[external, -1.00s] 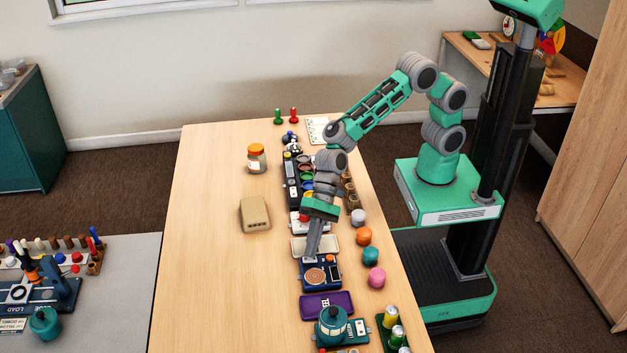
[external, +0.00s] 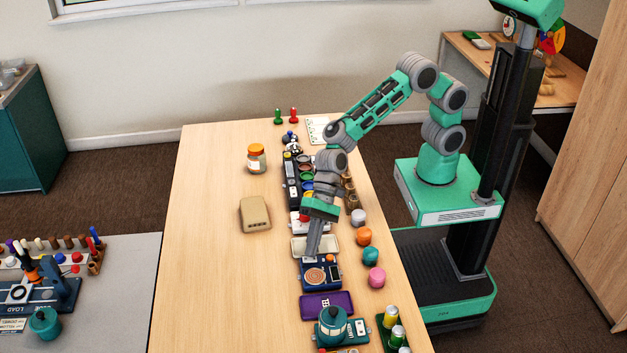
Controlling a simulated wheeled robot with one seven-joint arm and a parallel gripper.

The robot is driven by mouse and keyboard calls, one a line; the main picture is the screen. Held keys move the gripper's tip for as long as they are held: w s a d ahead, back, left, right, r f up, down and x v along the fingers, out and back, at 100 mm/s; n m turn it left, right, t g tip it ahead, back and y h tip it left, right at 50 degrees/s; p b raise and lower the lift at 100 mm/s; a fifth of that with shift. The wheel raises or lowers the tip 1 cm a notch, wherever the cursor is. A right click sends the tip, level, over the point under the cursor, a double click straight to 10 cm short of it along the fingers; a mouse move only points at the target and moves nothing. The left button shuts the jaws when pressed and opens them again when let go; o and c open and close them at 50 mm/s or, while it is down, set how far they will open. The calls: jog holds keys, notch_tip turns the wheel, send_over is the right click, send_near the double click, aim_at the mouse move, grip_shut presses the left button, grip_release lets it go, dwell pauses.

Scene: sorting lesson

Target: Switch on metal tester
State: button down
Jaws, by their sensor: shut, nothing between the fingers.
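The likely metal tester is a dark blue box (external: 320,284) with a round copper-coloured disc on top, on the wooden table. My gripper (external: 313,254) points down at the back edge of this box, in front of a pale cream tray (external: 300,246). Its fingers are together and hold nothing that I can see. I cannot tell whether the fingertips touch the box. The box's switch is too small to make out, and the gripper hides part of its back edge.
A purple tray (external: 313,308) and a teal kettle-like pot (external: 332,325) stand in front of the box. Orange (external: 364,236), teal (external: 370,256) and pink (external: 377,277) round pieces lie to its right. A tan box (external: 255,214) stands to the left, where the table is mostly clear.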

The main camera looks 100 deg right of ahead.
jog(key=shift+f, duration=0.1)
dwell(0.7)
jog(key=shift+f, duration=0.3)
jog(key=shift+f, duration=0.2)
dwell(0.6)
jog(key=shift+r, duration=0.1)
jog(key=shift+r+p, duration=0.45)
jog(key=shift+p, duration=0.1)
jog(key=r+p, duration=0.4)
jog(key=r, duration=0.1)
jog(key=shift+s, duration=0.35)
jog(key=shift+d, duration=0.1)
